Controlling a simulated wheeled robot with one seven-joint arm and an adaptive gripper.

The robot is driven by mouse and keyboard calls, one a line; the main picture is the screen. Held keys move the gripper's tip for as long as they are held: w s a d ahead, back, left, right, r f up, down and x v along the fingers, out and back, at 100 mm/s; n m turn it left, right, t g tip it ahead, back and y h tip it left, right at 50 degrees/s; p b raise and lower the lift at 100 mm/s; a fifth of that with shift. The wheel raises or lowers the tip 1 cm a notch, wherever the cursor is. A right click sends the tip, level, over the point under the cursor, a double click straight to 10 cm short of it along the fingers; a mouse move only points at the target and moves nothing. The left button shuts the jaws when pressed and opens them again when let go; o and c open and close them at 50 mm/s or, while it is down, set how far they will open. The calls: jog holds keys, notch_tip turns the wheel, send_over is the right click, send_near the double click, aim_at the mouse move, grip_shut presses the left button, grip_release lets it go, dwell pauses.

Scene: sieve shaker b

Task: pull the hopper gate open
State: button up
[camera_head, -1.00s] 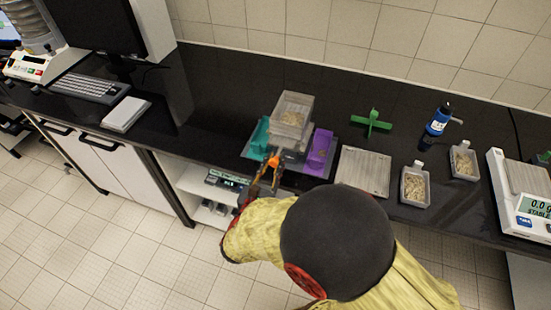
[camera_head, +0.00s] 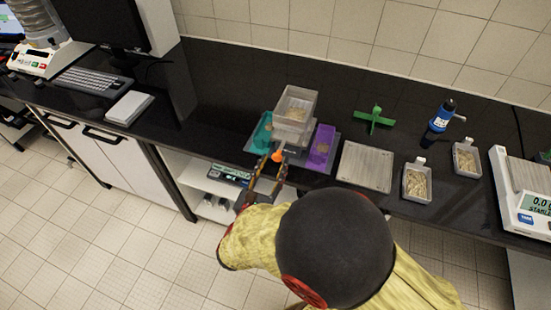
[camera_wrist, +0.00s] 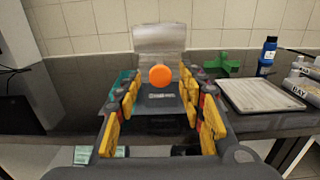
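The hopper (camera_head: 296,104) is a clear grey box standing on a grey base on the black bench, with pale grain low inside it. Its orange round gate knob (camera_head: 277,156) faces me at the front. In the wrist view, the knob (camera_wrist: 159,76) lies centred between and slightly beyond my fingertips. My gripper (camera_head: 270,168) is open, a yellow-padded finger on each side of the knob, with visible gaps. A teal bin (camera_head: 262,134) stands left of the hopper and a purple bin (camera_head: 321,146) right; both seem to hold some pale grain. The gate plate itself is mostly hidden.
To the right lie a flat grey tray (camera_head: 365,166), a green cross-shaped piece (camera_head: 375,119), a blue bottle (camera_head: 440,118), two grain containers (camera_head: 417,182) (camera_head: 466,158) and a balance (camera_head: 522,195).

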jog(key=v, duration=0.9)
dwell(0.3)
